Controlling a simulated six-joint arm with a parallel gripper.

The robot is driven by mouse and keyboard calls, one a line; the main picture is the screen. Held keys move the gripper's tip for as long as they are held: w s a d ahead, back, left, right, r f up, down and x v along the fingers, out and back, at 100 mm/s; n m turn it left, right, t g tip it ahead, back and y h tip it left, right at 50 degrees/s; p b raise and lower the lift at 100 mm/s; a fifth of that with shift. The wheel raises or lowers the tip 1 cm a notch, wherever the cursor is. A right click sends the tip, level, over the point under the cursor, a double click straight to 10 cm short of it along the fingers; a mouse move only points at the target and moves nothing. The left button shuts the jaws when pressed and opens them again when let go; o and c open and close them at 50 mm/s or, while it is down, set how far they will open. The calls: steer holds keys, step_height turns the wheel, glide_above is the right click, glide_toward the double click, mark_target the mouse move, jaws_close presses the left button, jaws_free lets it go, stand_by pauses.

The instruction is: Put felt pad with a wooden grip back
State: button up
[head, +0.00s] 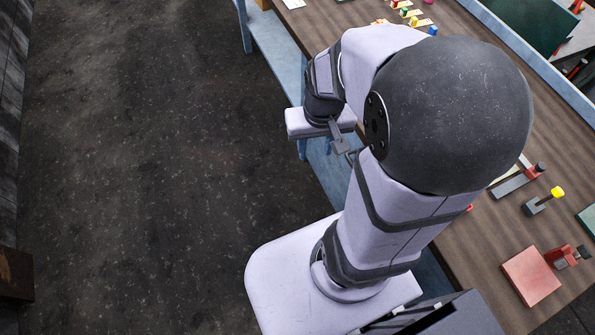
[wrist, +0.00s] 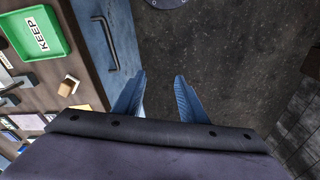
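My gripper (wrist: 161,76) is open and empty in the wrist view, its two blue fingers apart over the dark floor beside the bench. In the head view my arm hides most of it. A small wooden block with a pale face (wrist: 69,85) lies on the bench top in the wrist view, left of my gripper and apart from it. It may be the wooden grip of the felt pad, but it is too small to be sure. I cannot make out the felt pad for certain in the head view.
A green tray labelled KEEP (wrist: 38,34) sits on the bench. A dark handle (wrist: 108,45) is on the bench's blue front, near my gripper. A red block (head: 530,276) and a yellow-knobbed tool (head: 544,201) lie on the bench.

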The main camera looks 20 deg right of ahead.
steer(key=s+a+f+n+g, duration=0.1)
steer(key=s+a+n, duration=0.1)
steer(key=s+a, duration=0.2)
steer(key=a, duration=0.2)
steer(key=shift+s+a+n, duration=0.15)
steer(key=shift+a+n, duration=0.15)
steer(key=shift+n, duration=0.1)
steer(key=shift+f, duration=0.15)
